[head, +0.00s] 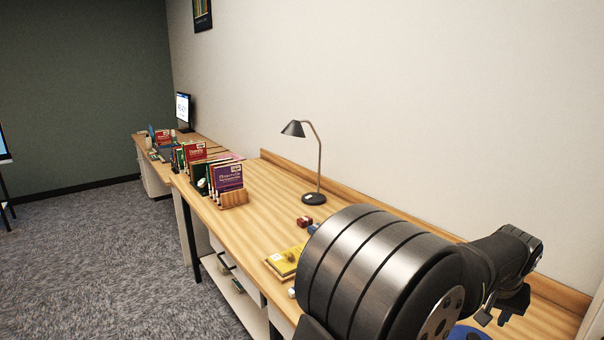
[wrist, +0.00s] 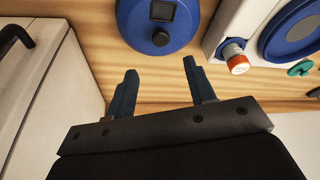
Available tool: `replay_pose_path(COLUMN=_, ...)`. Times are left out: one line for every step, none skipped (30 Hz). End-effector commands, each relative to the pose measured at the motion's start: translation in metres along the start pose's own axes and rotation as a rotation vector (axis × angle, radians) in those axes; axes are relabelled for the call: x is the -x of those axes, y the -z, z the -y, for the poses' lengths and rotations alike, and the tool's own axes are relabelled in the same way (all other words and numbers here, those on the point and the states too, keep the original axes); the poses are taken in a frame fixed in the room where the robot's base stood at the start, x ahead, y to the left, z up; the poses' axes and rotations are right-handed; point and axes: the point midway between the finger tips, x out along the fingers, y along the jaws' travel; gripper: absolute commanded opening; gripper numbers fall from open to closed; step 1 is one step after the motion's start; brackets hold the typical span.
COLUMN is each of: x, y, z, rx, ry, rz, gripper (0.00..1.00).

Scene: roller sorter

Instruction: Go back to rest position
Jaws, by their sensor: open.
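My gripper (wrist: 160,68) is open, with its two dark blue fingers spread apart and nothing between them. In the wrist view the fingers point toward a round blue device (wrist: 152,35) with a dark display on the wooden table. In the head view my gripper (head: 495,319) is at the lower right, at the end of my dark arm, above the right part of the wooden table (head: 265,190). Part of a blue thing shows below it at the picture's bottom edge (head: 468,333). My arm hides much of the table there.
In the wrist view, a white unit (wrist: 222,30) with a blue round part, an orange-capped item (wrist: 238,63) and a green piece (wrist: 300,68) are right; a white cabinet (wrist: 60,70) is left. The head view shows a lamp (head: 318,160), books (head: 228,178) and a yellow book (head: 284,262).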

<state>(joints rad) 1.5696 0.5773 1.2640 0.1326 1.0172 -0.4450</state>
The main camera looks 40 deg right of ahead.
Motion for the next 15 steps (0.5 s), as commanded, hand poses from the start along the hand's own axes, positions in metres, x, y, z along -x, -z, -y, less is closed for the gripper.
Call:
replay_pose_path(x=-0.018, y=-0.003, z=0.001, rx=0.0, ry=0.006, rz=0.013, gripper=0.5)
replay_pose_path(x=-0.024, y=-0.003, z=0.002, rx=0.0, ry=0.006, rz=0.013, gripper=0.5)
replay_pose_path(x=-0.032, y=-0.003, z=0.002, rx=0.0, ry=0.006, rz=0.013, gripper=0.5)
replay_pose_path(x=-0.038, y=-0.003, z=0.002, rx=0.0, ry=0.006, rz=0.012, gripper=0.5)
replay_pose_path(x=-0.044, y=-0.003, z=0.002, rx=0.0, ry=0.006, rz=0.012, gripper=0.5)
replay_pose_path(x=-0.052, y=-0.003, z=0.002, rx=0.0, ry=0.006, rz=0.012, gripper=0.5)
replay_pose_path(x=-0.058, y=-0.003, z=0.002, rx=0.0, ry=0.006, rz=0.011, gripper=0.5)
replay_pose_path(x=-0.064, y=-0.003, z=0.002, rx=0.0, ry=0.006, rz=0.012, gripper=0.5)
replay_pose_path(x=-0.072, y=-0.003, z=0.002, rx=0.0, ry=0.006, rz=0.011, gripper=0.5)
replay_pose_path(x=-0.078, y=-0.003, z=0.002, rx=0.0, ry=0.006, rz=0.011, gripper=0.5)
replay_pose_path(x=-0.084, y=-0.004, z=0.002, rx=0.0, ry=0.006, rz=0.012, gripper=0.5)
replay_pose_path(x=-0.092, y=-0.003, z=0.002, rx=0.0, ry=0.005, rz=0.011, gripper=0.5)
replay_pose_path(x=-0.099, y=-0.004, z=0.002, rx=0.0, ry=0.005, rz=0.011, gripper=0.5)
replay_pose_path(x=-0.104, y=-0.004, z=0.002, rx=0.0, ry=0.006, rz=0.011, gripper=0.5)
replay_pose_path(x=-0.112, y=-0.004, z=0.002, rx=0.0, ry=0.005, rz=0.011, gripper=0.5)
